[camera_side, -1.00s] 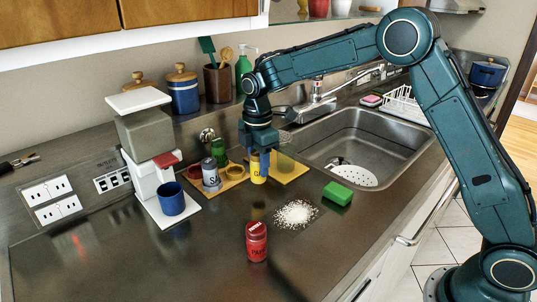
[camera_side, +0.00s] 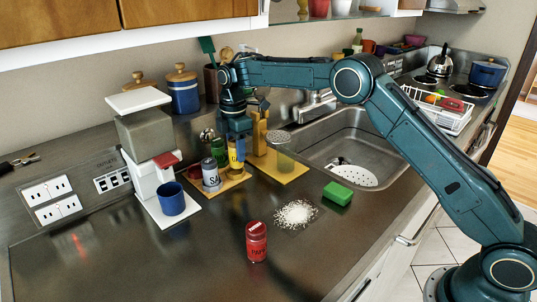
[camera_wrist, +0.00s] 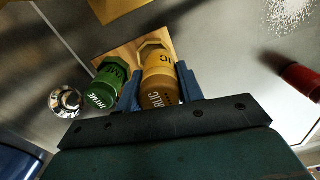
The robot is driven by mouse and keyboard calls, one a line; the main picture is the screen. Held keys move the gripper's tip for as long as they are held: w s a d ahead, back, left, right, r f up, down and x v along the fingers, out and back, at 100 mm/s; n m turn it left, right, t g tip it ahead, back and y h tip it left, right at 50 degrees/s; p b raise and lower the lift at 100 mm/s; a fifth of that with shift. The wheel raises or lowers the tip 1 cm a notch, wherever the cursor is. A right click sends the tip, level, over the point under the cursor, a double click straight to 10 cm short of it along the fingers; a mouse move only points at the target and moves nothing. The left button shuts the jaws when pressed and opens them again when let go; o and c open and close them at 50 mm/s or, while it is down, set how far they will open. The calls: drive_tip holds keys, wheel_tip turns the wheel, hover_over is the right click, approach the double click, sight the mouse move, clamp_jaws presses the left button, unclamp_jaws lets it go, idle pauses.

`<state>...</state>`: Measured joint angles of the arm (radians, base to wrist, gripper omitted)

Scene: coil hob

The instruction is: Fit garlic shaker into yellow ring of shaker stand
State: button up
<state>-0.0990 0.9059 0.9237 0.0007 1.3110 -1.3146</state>
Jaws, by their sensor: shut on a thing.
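My gripper (camera_side: 236,148) is shut on the yellow garlic shaker (camera_side: 235,162), holding it upright over the right part of the shaker stand (camera_side: 206,197). In the wrist view the garlic shaker (camera_wrist: 160,88) sits between the blue fingers of my gripper (camera_wrist: 160,92), with the wooden stand (camera_wrist: 124,51) beyond. The yellow ring is not clearly distinguishable from the shaker, so I cannot tell whether the base is inside it. The green thyme shaker (camera_wrist: 106,84) stands close beside; it also shows in the side view (camera_side: 218,148). A grey salt shaker (camera_side: 211,178) stands at the stand's front.
A red paprika shaker (camera_side: 257,243) stands on the counter near spilled white grains (camera_side: 296,214). A green sponge (camera_side: 338,193) lies by the sink (camera_side: 365,140). A yellow board (camera_side: 290,177) lies right of the stand; a blue mug (camera_side: 171,199) stands left.

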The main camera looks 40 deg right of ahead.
sight(234, 158)
drive_tip(key=shift+w, duration=0.35)
drive_tip(key=shift+w, duration=0.25)
drive_tip(key=shift+f, duration=1.8)
drive_tip(key=shift+f, duration=0.1)
drive_tip(key=o, duration=1)
drive_tip(key=shift+r, duration=3.9)
